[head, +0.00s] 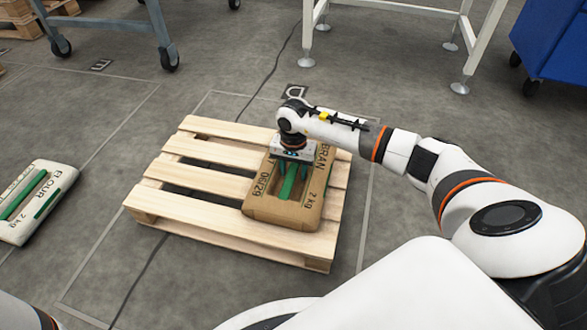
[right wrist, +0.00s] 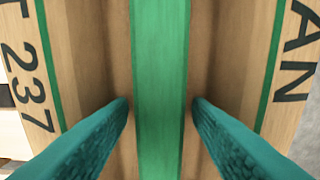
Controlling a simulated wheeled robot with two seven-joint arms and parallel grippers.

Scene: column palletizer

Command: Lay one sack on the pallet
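A wooden pallet (head: 180,207) lies on the floor in the middle of the head view. A brown sack (head: 270,212) marked "BRAN" and "2 kg" lies flat on its right part. My right gripper (head: 291,180) is down over this sack. In the right wrist view its two teal fingers (right wrist: 160,105) stand on either side of the sack's green strip (right wrist: 160,60), with a thin gap at the tips, so it looks open around the strip. A white "FLOUR" sack (head: 38,198) with a green strip lies on the floor at the left. My left gripper is out of view.
A wheeled grey frame (head: 160,30) stands at the back left and a white-legged frame (head: 310,25) at the back. A blue bin (head: 555,45) is at the far right. Another pallet (head: 22,20) shows at the top left. The pallet's left slats are bare.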

